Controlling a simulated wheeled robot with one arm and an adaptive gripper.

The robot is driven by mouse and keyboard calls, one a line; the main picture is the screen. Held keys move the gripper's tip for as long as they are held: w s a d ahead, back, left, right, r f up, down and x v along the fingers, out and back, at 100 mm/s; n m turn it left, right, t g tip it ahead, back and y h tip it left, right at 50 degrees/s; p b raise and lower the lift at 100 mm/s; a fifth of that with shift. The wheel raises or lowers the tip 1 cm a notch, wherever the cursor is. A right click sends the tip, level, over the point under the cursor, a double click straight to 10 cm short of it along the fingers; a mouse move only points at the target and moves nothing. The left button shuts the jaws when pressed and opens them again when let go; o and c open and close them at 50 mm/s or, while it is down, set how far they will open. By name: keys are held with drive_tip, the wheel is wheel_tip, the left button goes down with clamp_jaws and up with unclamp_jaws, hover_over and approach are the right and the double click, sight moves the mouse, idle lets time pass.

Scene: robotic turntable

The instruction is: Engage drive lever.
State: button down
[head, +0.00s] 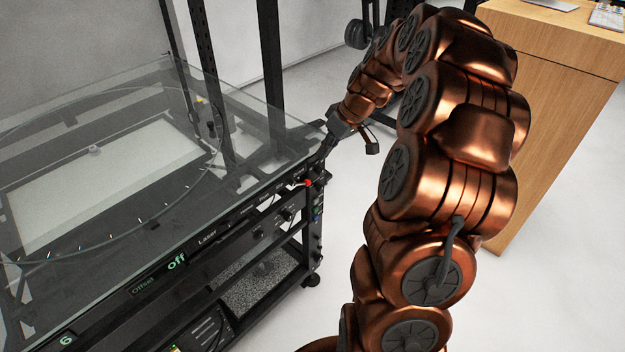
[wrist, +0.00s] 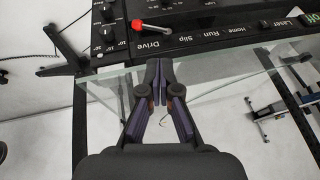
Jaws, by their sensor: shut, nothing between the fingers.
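The drive lever (wrist: 152,29) is a thin silver rod with a red tip. It sits on the black control panel (wrist: 225,36) beside the upside-down "Drive" label in the wrist view. Its red tip (head: 308,183) also shows at the front right corner of the turntable in the head view. My gripper (wrist: 160,65) is shut and empty. In the wrist view its fingertips are just below the panel's edge and apart from the lever. In the head view my gripper (head: 329,143) is near the turntable's corner, partly hard to make out against the dark frame.
A clear glass top (head: 265,120) covers the turntable, and its edge passes close to my fingers. Several black knobs (wrist: 107,30) stand beside the lever. Dark upright posts (head: 270,55) rise behind. A wooden desk (head: 560,80) stands at the right, with white floor between.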

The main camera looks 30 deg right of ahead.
drive_tip(key=shift+t, duration=0.3)
drive_tip(key=d, duration=0.1)
drive_tip(key=d+f, duration=0.1)
drive_tip(key=d, duration=0.2)
drive_tip(key=shift+w+f, duration=0.15)
drive_tip(key=shift+w, duration=0.2)
drive_tip(key=shift+a, duration=0.1)
drive_tip(key=p+x, duration=0.2)
drive_tip(key=x, duration=1.2)
drive_tip(key=shift+p, duration=0.35)
